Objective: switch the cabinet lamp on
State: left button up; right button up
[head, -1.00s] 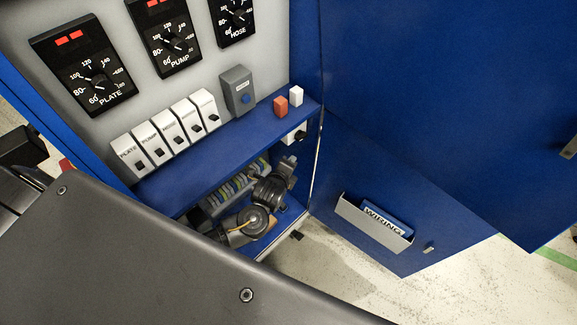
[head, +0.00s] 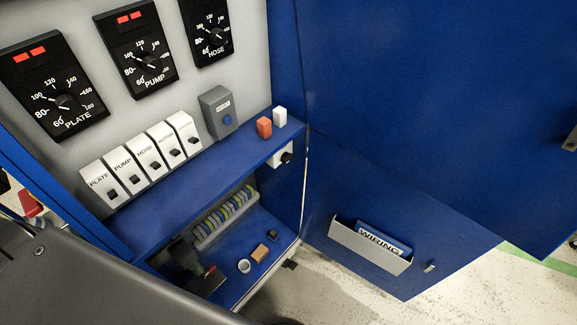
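No lamp can be made out in the cabinet. A small white box with a black switch (head: 282,156) sits under the right end of the blue shelf, and its on or off position cannot be read. No gripper fingers show. A broad dark grey link of my arm covers the lower left corner and hides part of the lower compartment.
A grey box with a blue button (head: 219,110) is on the panel. Several small items lie in the lower compartment. The open blue door (head: 420,110) fills the right; a WIRING pocket (head: 370,245) hangs there.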

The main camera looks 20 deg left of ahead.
aim_at(286, 157)
jog(key=u, duration=3.05)
jog(key=k, duration=2.2)
jog(key=z, duration=1.55)
jog(key=i, duration=1.05)
